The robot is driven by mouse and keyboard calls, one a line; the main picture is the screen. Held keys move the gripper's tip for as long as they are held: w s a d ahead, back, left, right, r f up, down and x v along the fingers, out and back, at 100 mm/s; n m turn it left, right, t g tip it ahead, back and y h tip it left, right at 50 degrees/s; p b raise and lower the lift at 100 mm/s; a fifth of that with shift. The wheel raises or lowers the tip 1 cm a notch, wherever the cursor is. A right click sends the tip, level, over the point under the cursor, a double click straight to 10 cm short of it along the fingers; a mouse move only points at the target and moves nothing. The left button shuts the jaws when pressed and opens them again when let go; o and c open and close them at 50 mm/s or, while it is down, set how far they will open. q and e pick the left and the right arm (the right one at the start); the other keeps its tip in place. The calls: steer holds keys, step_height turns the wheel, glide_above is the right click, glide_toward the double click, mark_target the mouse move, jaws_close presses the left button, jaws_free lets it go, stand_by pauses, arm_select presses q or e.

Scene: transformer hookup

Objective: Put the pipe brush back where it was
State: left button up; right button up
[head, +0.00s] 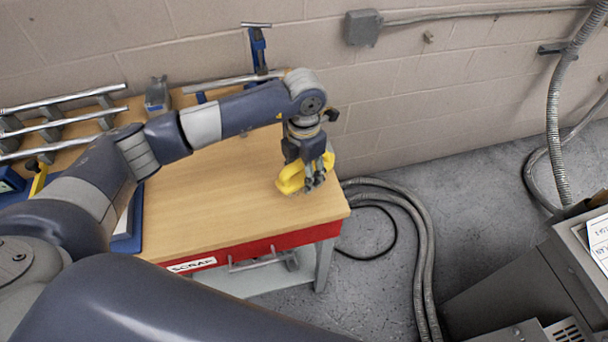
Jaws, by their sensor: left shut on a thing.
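My left gripper (312,180) reaches over the right end of the wooden bench (225,195), pointing down. It is shut on the yellow pipe brush (290,181), a chunky piece near the bench's right edge. Yellow shows on both sides of the dark fingers, which hide its middle. I cannot tell whether the brush touches the bench top or hangs just above it. My right gripper is not in view.
Metal pipes (60,128) lie on a rack at the back left. A blue clamp (258,48) stands at the bench's back edge. The bench's front middle is clear. Grey conduits (418,235) run on the floor at right. A grey cabinet (540,275) stands lower right.

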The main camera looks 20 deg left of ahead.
arm_select(q)
step_height(320, 180, down, 2)
steer(key=shift+s+f+p, duration=0.1)
steer(key=shift+p, duration=0.4)
steer(key=shift+f, duration=0.35)
steer(key=o, duration=1)
steer(key=shift+o, duration=0.2)
steer(key=shift+r, duration=0.1)
